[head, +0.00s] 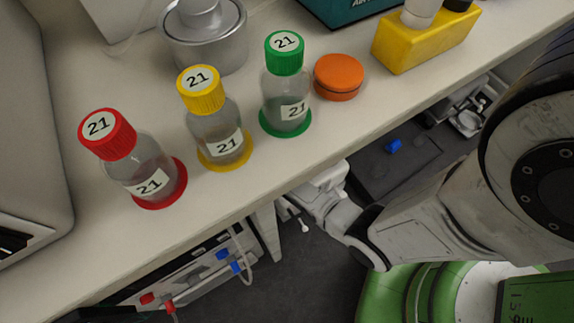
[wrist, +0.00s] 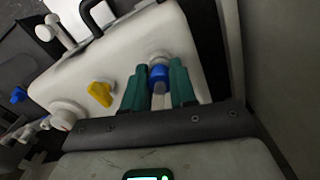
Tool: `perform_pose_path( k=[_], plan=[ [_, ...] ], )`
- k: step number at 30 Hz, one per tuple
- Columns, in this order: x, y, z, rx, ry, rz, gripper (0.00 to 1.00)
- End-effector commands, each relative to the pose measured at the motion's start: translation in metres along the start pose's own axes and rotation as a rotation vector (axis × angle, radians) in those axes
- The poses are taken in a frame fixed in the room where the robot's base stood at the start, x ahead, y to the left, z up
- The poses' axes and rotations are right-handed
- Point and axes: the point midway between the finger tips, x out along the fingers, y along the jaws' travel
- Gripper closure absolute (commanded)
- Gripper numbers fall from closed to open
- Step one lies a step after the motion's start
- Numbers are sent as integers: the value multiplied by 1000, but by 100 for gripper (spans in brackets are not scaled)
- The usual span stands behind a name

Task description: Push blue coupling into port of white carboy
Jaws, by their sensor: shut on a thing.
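In the wrist view my gripper (wrist: 159,85), with green fingers, is shut on the blue coupling (wrist: 159,74). A pale tube (wrist: 158,101) runs back from the coupling between the fingers. The white carboy (wrist: 130,60) is right in front of the fingertips. A pale round port (wrist: 160,58) on its face shows just beyond the coupling, in line with it. I cannot tell whether the coupling touches the port or sits in it. In the head view my gripper is not clearly seen; my arm reaches low, below the bench edge.
A yellow tap (wrist: 101,94) and white cap (wrist: 67,114) are left of my fingers. A dark wall (wrist: 270,70) stands close on the right. On the bench (head: 300,155) stand red-, yellow- and green-capped bottles (head: 285,90). Tubes with blue and red couplings (head: 236,267) hang below.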

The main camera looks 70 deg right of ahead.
Motion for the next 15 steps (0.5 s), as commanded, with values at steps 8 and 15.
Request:
perform_pose_path(
  k=[8, 15],
  plan=[
    [4, 0, 0, 0, 0, 0, 100],
    [4, 0, 0, 0, 0, 0, 62]
  ],
)
